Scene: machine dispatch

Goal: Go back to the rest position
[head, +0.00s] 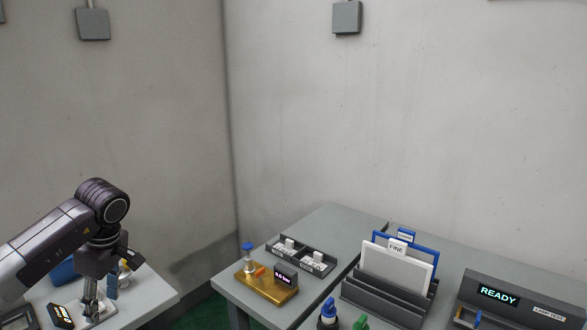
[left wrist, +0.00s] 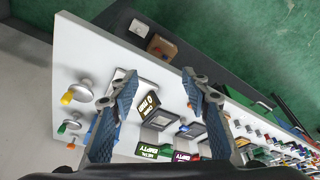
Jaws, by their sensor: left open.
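My left gripper (head: 93,303) comes in from the left in the head view and points down over the left table (head: 152,292). In the left wrist view its two blue-grey fingers (left wrist: 160,100) are spread apart with nothing held between them. Between and beyond the fingers lie a small black block with a lit label (left wrist: 148,105) and dark trays on the white tabletop (left wrist: 75,45). In the head view a black labelled block (head: 62,317) lies just left of the fingertips; whether the fingers touch anything is unclear there. My right gripper is not in view.
A blue object (head: 65,271) lies behind the left gripper. The right table (head: 235,292) carries a gold device (head: 266,285), a rack of folders (head: 385,298) and a READY display (head: 498,295). A gap separates the tables. The space above them is free up to the walls.

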